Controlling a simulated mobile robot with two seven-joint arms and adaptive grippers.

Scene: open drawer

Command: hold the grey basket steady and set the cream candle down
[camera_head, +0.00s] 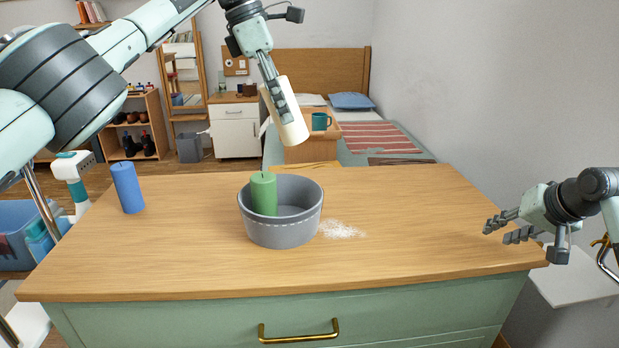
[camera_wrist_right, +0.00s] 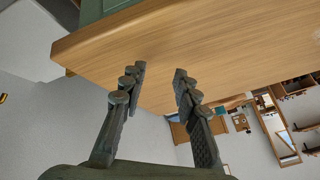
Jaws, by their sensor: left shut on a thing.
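The grey basket (camera_head: 281,232) stands upright on the wooden tabletop near its middle. A green candle (camera_head: 264,194) stands inside it on the left. My left gripper (camera_head: 278,98) is above and behind the basket, shut on the cream candle (camera_head: 293,126), which hangs tilted in the air, clear of the basket. My right gripper (camera_head: 508,230) is open and empty at the table's right edge, well away from the basket. Its parted fingers (camera_wrist_right: 157,85) also show in the right wrist view, with nothing between them.
A blue candle (camera_head: 128,187) stands on the table's left side. A patch of white grains (camera_head: 341,230) lies right of the basket. The wooden tabletop (camera_head: 420,210) is clear on the right. The green drawer front (camera_head: 200,328) below has a brass handle.

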